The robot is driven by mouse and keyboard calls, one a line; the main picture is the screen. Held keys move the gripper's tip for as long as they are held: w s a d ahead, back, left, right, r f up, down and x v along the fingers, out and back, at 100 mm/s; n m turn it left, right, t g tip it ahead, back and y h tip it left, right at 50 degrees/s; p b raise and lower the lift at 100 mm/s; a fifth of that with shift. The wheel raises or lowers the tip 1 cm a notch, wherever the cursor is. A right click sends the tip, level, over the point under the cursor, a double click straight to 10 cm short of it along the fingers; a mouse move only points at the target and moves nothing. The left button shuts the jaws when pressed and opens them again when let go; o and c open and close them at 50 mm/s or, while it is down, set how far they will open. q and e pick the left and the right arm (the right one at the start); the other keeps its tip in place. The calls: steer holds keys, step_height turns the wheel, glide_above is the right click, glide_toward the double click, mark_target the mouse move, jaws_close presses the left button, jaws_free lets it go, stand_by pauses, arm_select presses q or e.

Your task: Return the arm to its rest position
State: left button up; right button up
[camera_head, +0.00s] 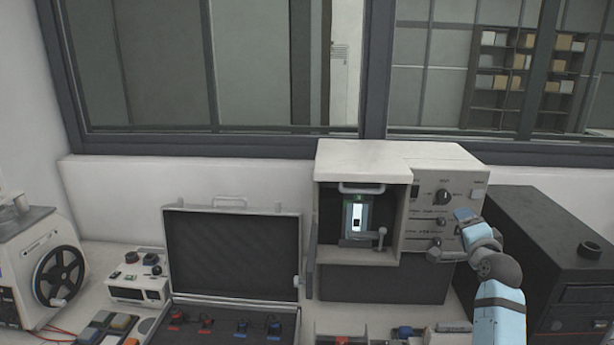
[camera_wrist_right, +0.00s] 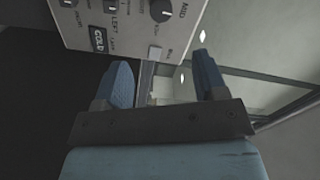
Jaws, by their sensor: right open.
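The mounting press (camera_head: 362,162) is a cream box with an open chamber on its left and a control panel (camera_head: 446,205) on its right. A lit piece (camera_head: 356,214) shows inside the chamber. My right arm comes in from the lower right, and its gripper (camera_head: 462,216) is in front of the panel's right part. In the right wrist view the right gripper (camera_wrist_right: 165,80) has its two blue fingers apart with nothing between them. The panel's knobs and labels (camera_wrist_right: 125,22) show beyond the fingers. Whether a finger touches the panel I cannot tell. My left gripper is not in view.
An open black case (camera_head: 232,250) with red and blue parts stands left of the press. A reel machine (camera_head: 45,262) and a small white instrument (camera_head: 138,284) are further left. A dark cabinet (camera_head: 550,245) stands close to my right arm. A window runs behind.

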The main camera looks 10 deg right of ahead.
steer(key=s+a+f+n+g+y, duration=0.4)
steer(key=s+a+f+n+g, duration=0.2)
steer(key=s+a+f+n, duration=0.6)
steer(key=s+a+f+n+g, duration=0.2)
steer(key=s+a+f+g, duration=0.15)
steer(key=s, duration=0.55)
steer(key=s+a+f+n+g+y, duration=0.1)
steer(key=s+a+f+n+g, duration=0.2)
steer(key=s, duration=0.6)
steer(key=s+a+f+n+g, duration=0.2)
steer(key=s+a+f, duration=0.25)
steer(key=s, duration=0.45)
steer(key=w+a+f+t+y, duration=0.1)
steer(key=w+a+f+t, duration=0.2)
steer(key=f, duration=0.4)
steer(key=w+a+f+t+y, duration=0.1)
steer(key=w+a+f+t, duration=0.2)
steer(key=f+t, duration=0.2)
steer(key=shift+w+a+f+y, duration=0.2)
steer(key=shift+w+f+y, duration=0.15)
steer(key=shift+f, duration=0.75)
